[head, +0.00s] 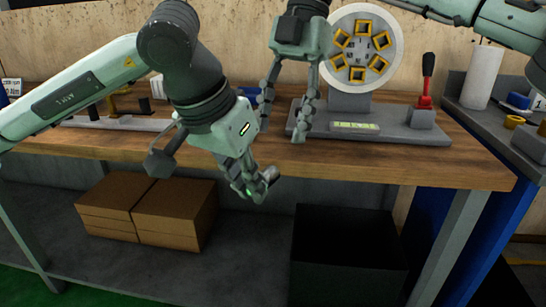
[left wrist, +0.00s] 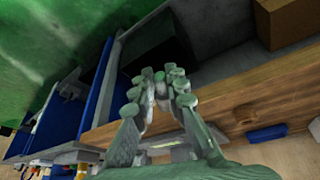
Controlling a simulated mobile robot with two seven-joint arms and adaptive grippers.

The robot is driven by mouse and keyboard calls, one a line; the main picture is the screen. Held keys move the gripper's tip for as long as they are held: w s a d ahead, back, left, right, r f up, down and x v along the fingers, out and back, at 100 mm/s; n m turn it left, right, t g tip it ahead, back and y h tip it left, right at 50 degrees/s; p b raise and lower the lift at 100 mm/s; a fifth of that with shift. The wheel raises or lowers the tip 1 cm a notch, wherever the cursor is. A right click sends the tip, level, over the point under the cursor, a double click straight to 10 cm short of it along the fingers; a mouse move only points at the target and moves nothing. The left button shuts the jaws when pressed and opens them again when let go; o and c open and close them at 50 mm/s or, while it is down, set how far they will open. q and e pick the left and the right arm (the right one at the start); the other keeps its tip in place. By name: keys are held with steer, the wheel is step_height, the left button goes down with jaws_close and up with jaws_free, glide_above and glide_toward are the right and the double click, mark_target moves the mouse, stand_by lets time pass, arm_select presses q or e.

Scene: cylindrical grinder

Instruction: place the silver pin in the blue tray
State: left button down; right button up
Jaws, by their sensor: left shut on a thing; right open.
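My left gripper (head: 262,184) hangs in front of the table's front edge, a little below the tabletop, with its fingers closed. A small grey piece, which looks like the silver pin (head: 271,174), shows at its fingertips, mostly hidden by them. In the left wrist view the fingertips (left wrist: 168,85) are close together, and the pin is hard to make out between them. My right gripper (head: 282,132) is open and empty, pointing down over the table. A blue patch, possibly the blue tray (head: 247,92), shows behind my left arm; most of it is hidden.
Cardboard boxes (head: 147,210) and a black bin (head: 347,252) sit below the wooden table (head: 440,170). A side bench holds a paper roll (head: 482,77).

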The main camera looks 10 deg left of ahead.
mark_target(270, 173)
steer(key=x, duration=0.9)
steer(key=shift+r, duration=0.1)
steer(key=shift+c, duration=0.3)
arm_select(q)
steer(key=shift+a, duration=0.1)
arm_select(e)
steer(key=shift+s, duration=0.1)
jaws_close()
arm_select(q)
steer(key=c, duration=1.5)
jaws_free()
steer(key=shift+o, duration=0.2)
